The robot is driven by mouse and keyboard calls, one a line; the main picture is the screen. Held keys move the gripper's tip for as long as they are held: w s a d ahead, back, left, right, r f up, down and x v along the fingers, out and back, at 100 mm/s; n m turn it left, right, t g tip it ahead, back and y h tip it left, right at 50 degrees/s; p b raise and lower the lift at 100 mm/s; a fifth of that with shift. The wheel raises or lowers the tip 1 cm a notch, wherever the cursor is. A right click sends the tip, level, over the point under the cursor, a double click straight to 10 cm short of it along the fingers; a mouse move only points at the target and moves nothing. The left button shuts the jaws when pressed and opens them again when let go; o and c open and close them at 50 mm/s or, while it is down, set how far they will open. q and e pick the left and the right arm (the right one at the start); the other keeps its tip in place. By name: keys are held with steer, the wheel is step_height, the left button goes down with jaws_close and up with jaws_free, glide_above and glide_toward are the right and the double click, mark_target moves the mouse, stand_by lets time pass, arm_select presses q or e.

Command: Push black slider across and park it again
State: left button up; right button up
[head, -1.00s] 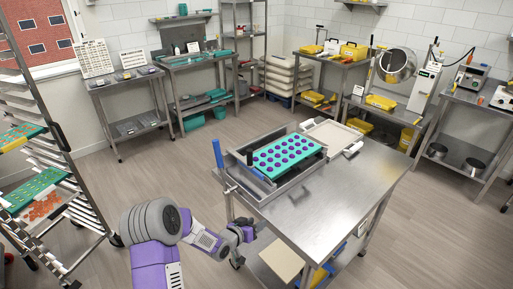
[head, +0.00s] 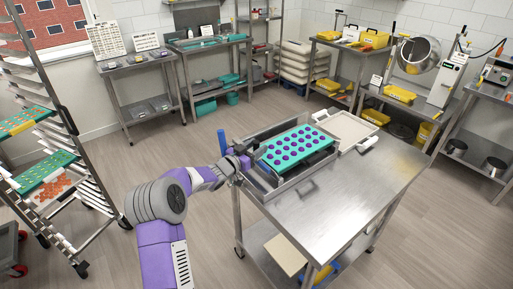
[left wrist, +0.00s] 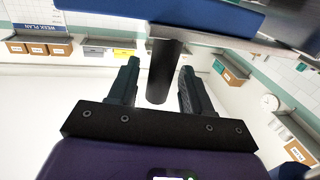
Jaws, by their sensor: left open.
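The gummy depositor (head: 280,181) is a metal frame on the steel table, with a teal tray (head: 297,148) of purple gummies in it. An upright blue handle (head: 221,141) stands at its left end. My left gripper (head: 236,162) is at that left end, beside the blue handle. In the left wrist view a black cylindrical peg (left wrist: 160,75), which looks like the black slider's knob, sits between the open fingers of my left gripper (left wrist: 159,68). I see a gap on both sides of it. My right gripper is out of view.
The steel table (head: 345,200) has bare room in front of the depositor. A pale tray (head: 346,128) lies to its back right, with a white object (head: 368,142) beside it. A tray rack (head: 75,170) stands at the left. Open floor lies between.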

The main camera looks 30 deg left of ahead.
arm_select(q)
steer(key=shift+w+d, duration=0.1)
steer(key=shift+w, duration=0.15)
jaws_close()
stand_by(0.3)
